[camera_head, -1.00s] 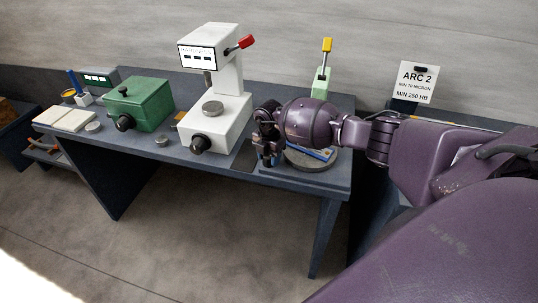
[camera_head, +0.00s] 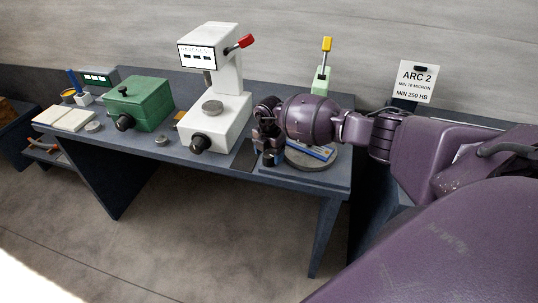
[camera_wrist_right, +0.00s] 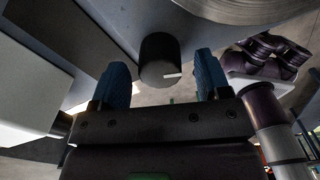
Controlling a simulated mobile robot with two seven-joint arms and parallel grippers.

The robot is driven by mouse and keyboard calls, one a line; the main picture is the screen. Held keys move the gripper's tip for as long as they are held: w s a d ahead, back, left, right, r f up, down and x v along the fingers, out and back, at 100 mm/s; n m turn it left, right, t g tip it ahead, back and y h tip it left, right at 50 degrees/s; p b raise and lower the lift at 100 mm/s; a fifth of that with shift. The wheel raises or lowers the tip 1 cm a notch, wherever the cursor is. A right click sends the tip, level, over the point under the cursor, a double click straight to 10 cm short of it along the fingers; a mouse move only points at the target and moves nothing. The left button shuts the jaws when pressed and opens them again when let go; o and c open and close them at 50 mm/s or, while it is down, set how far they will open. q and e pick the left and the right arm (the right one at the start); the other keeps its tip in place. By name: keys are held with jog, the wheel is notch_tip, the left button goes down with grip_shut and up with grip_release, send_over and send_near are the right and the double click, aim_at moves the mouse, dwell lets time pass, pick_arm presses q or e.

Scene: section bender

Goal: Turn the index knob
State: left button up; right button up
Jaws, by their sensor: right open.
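The index knob (camera_wrist_right: 158,48) is a black cylinder with a white mark on its end face, in the right wrist view. My right gripper (camera_wrist_right: 162,73) is open, with its two blue fingers on either side of the knob. Gaps show on both sides, so the fingers do not appear to press on it. In the head view my right gripper (camera_head: 268,138) is at the right part of the bench, beside a round base (camera_head: 312,163). My left gripper is not in view.
On the bench (camera_head: 322,185), a white tester (camera_head: 222,115) with a red-tipped lever stands left of my right gripper. A green box (camera_head: 140,103) stands further left. A yellow-topped green post (camera_head: 323,70) is behind my wrist, and a sign (camera_head: 416,82) is at the right.

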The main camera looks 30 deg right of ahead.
aim_at(269, 154)
notch_tip(269, 154, up, 10)
dwell(0.4)
jog(key=shift+f, duration=0.1)
